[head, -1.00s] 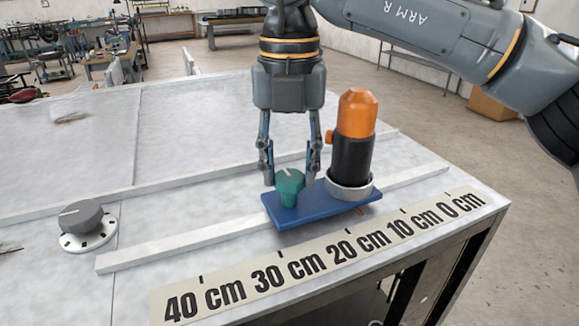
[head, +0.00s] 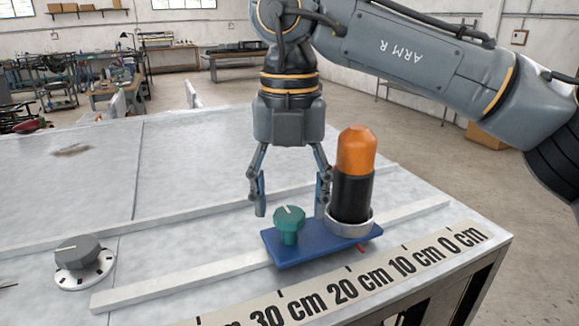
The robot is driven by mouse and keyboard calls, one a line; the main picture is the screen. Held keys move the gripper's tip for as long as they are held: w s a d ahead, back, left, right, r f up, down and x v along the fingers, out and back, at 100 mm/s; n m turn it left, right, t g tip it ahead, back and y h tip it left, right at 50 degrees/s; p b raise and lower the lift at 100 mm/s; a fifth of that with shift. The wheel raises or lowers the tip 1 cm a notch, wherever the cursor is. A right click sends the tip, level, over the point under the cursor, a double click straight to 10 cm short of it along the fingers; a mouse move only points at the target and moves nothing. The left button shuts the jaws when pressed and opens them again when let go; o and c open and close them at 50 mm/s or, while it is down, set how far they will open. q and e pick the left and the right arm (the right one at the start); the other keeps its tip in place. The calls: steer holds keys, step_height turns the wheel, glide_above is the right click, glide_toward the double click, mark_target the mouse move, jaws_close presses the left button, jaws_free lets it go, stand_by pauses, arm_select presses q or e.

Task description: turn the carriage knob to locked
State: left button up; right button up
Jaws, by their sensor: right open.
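The carriage is a blue plate (head: 330,242) lying across the front pale rail, near the 20 cm mark. The green carriage knob (head: 289,224) stands upright on its left part, with a light pointer line on top. A black cylinder with an orange cap (head: 354,175) stands in a grey ring on its right part. My right gripper (head: 290,204) points down with its fingers spread wide, behind and above the green knob, holding nothing. Its right finger is close to the black cylinder; whether they touch I cannot tell. My left gripper is not in view.
A grey dial knob on a white marked disc (head: 83,262) sits at the table's left. Two pale rails (head: 180,280) run across the table. A scale strip (head: 375,277) lies along the front edge. The left back of the table (head: 90,175) is mostly clear.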

mark_target(289, 212)
step_height(289, 212, up, 12)
steer(key=shift+f, duration=0.25)
stand_by(0.4)
